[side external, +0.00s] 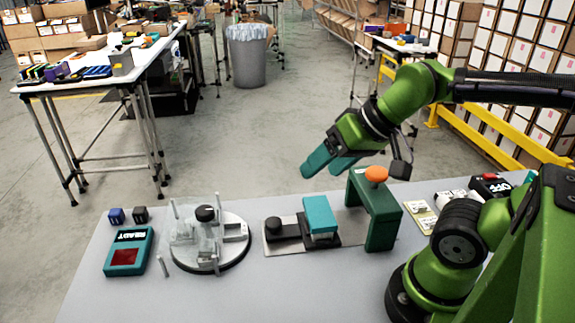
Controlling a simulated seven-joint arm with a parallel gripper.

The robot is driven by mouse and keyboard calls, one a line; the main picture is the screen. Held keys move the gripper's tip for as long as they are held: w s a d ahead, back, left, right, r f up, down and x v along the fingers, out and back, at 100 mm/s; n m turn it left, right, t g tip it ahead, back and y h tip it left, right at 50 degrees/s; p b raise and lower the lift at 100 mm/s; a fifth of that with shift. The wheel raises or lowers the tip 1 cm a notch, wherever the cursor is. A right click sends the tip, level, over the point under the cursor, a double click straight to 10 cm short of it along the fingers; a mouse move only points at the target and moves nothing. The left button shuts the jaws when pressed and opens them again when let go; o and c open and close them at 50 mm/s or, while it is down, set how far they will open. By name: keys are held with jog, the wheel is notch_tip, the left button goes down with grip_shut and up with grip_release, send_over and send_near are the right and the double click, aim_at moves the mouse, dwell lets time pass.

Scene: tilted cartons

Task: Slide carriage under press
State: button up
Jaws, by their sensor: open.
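The carriage (289,232) is a dark sliding base on a flat metal plate (275,247), with a round black knob (288,226) at its left end. A teal block (320,215) sits on the carriage's right part. The press (385,221) is a dark green arch with an orange button (376,174) on top, standing over the plate's right part. The carriage and block are left of the arch, outside it. My gripper (326,170) is open and empty, with teal fingers, in the air above the block and left of the press top.
A round fixture (239,257) with clear posts stands left of the plate. A teal READY box (130,252), two small cubes (129,216) and a loose grey pin (163,266) lie further left. A card (421,215) and a dark OFF box (490,186) are right of the press. The front of the table is clear.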

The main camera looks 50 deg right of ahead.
aim_at(273, 220)
jog(key=shift+w+f+n+g+h, duration=0.5)
jog(key=shift+w+f+n+g, duration=0.9)
jog(key=shift+w, duration=2.1)
jog(key=shift+w+f+n+g+h, duration=0.55)
jog(key=shift+w+g, duration=1.65)
jog(key=shift+w, duration=1.3)
jog(key=f, duration=1.6)
jog(key=shift+d+f, duration=0.35)
jog(key=shift+d, duration=0.05)
grip_shut()
jog(key=shift+d, duration=0.1)
